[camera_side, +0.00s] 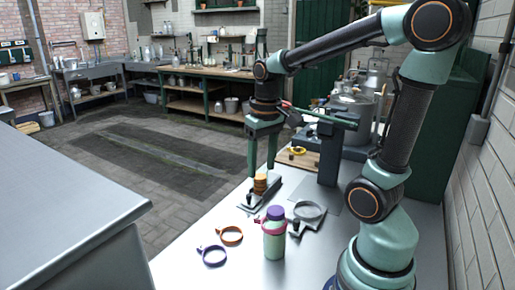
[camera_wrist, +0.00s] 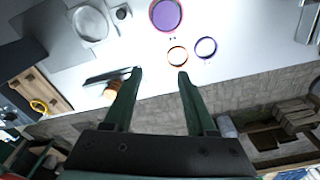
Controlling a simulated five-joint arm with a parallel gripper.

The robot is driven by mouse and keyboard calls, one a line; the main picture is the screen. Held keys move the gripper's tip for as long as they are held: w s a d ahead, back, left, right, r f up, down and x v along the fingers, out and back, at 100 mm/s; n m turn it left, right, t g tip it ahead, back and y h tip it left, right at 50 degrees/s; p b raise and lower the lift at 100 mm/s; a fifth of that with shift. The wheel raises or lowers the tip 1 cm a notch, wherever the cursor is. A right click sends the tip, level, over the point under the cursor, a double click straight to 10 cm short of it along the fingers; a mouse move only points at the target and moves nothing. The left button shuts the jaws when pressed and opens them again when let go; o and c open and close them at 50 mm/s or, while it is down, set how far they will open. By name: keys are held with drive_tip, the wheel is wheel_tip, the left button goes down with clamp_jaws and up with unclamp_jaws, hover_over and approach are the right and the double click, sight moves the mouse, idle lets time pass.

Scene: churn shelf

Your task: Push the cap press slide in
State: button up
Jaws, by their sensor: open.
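My gripper (camera_side: 261,172) is open, its two green fingers pointing down above a small grey plate (camera_side: 245,207) with a black knob and an orange-brown stack (camera_side: 260,184). In the wrist view, my gripper (camera_wrist: 161,74) has nothing between its fingertips, and the stack (camera_wrist: 112,90) lies beside the left finger. A flat grey piece with a round ring (camera_side: 308,211) and a black-knobbed handle lies to the right; it also shows in the wrist view (camera_wrist: 90,24). I cannot tell which of these knobbed pieces is the cap press slide.
A green bottle (camera_side: 274,244) with a purple cap stands in front of the ring piece. Orange (camera_side: 231,235) and purple (camera_side: 213,256) rings lie to its left. A dark post with a crossbar (camera_side: 329,150) stands behind.

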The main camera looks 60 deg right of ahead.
sight(298, 220)
drive_tip(key=s+d+f+m+g+y, duration=0.4)
drive_tip(key=d+f, duration=0.3)
drive_tip(key=d, duration=0.4)
drive_tip(key=shift+m+h, duration=0.3)
drive_tip(key=shift+h, duration=0.3)
drive_tip(key=x, duration=0.8)
drive_tip(key=a+x, duration=0.1)
drive_tip(key=x, duration=0.3)
drive_tip(key=shift+w, duration=0.2)
clamp_jaws()
drive_tip(key=shift+s+d, duration=0.1)
